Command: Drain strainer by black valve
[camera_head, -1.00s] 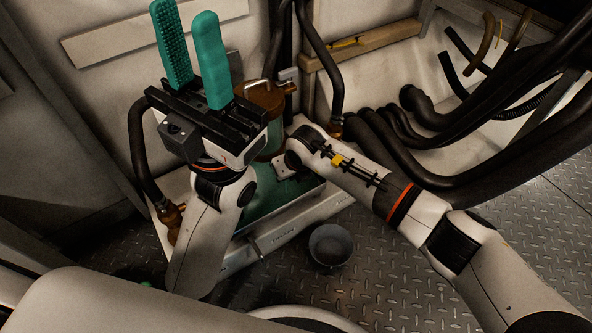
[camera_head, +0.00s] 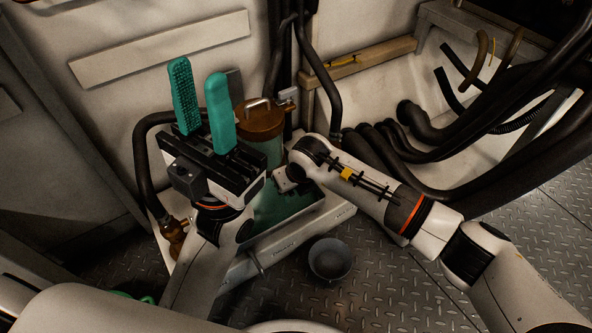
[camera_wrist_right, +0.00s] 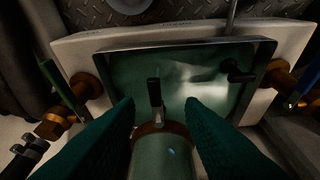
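The strainer (camera_head: 268,150) is a clear greenish cylinder with a brown lid, upright behind my left gripper in the head view. Its rounded end (camera_wrist_right: 160,155) also shows in the right wrist view. A black valve handle (camera_wrist_right: 154,92) stands up just beyond that end, between the fingertips of my right gripper (camera_wrist_right: 158,106). Those green fingers are apart, and I see no grip on the handle. A second black handle (camera_wrist_right: 238,72) lies further right. My left gripper (camera_head: 198,72) is open and empty, fingers pointing up. My right fingers are hidden in the head view.
A tray (camera_wrist_right: 180,44) of greenish liquid lies below the strainer, with brass fittings (camera_wrist_right: 86,86) at its sides. A grey bucket (camera_head: 330,258) stands on the metal floor. Thick black hoses (camera_head: 400,150) fill the right. Open floor lies in front.

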